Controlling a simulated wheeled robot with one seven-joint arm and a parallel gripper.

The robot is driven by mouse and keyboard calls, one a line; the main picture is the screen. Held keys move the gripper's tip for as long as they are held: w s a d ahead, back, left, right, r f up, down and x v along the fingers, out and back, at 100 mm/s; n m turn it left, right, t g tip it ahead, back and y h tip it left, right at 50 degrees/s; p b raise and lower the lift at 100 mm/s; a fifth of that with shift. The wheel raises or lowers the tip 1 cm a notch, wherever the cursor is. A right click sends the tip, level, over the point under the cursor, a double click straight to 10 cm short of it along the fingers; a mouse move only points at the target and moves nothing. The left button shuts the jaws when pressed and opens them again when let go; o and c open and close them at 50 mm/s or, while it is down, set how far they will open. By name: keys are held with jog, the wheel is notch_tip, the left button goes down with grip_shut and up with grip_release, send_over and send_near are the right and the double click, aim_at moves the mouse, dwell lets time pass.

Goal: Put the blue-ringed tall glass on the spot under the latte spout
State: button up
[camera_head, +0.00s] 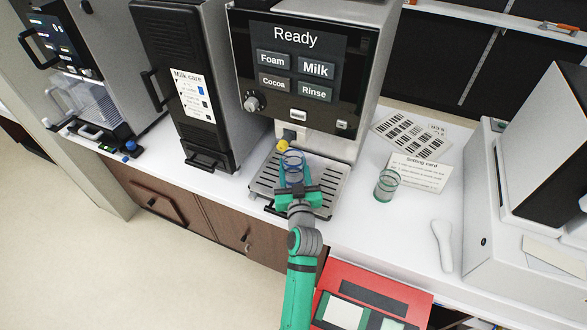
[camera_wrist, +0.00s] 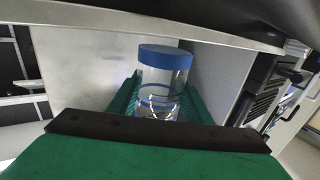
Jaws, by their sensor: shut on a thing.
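The blue-ringed tall glass (camera_head: 292,163) is clear with a blue band at its rim, and it stands over the drip tray of the coffee machine. It also shows upright in the wrist view (camera_wrist: 166,80). My gripper (camera_head: 293,190) is shut on it, with a green finger on each side of the glass. The drip tray (camera_head: 325,190) is a slotted metal grille below the machine's front. A yellow part (camera_head: 283,147) sits just behind and left of the glass, under the spout area. I cannot tell whether the glass base touches the grille.
The machine's panel (camera_head: 295,65) reads Ready, with Foam, Milk, Cocoa and Rinse. A green-ringed glass (camera_head: 387,185) stands right of the tray by a setting card (camera_head: 420,173). A white spoon-like object (camera_head: 442,244) lies farther right. A black milk unit (camera_head: 185,80) stands left.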

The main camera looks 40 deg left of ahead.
jog(key=shift+w+f, duration=0.15)
jog(key=shift+f, duration=0.65)
jog(key=shift+a, duration=0.15)
jog(key=o, duration=1.1)
jog(key=shift+f, duration=0.1)
